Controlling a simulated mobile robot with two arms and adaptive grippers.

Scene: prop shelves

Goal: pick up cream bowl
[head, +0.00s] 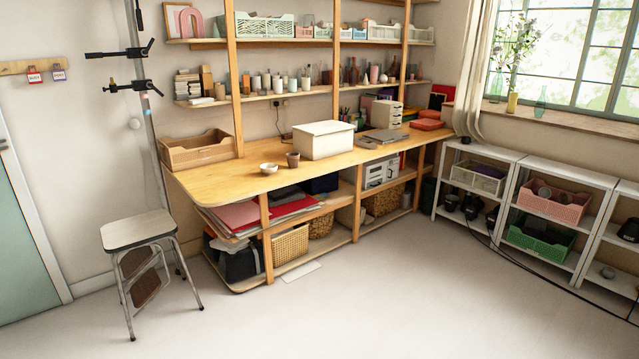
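A small cream bowl (269,168) sits upright on the wooden desk top (220,183), near its front edge towards the left end. A small dark brown cup (293,159) stands just to its right, close to it. A white lidded box (323,140) stands further right on the same desk. Neither of my grippers shows in the head view, and nothing is seen touching the bowl.
A stool (138,229) stands on the floor left of the desk. A wooden crate (198,150) sits at the desk's back left. White shelves (480,155) with baskets line the right wall. The floor (330,310) in front of the desk is largely clear, with a cable at the right.

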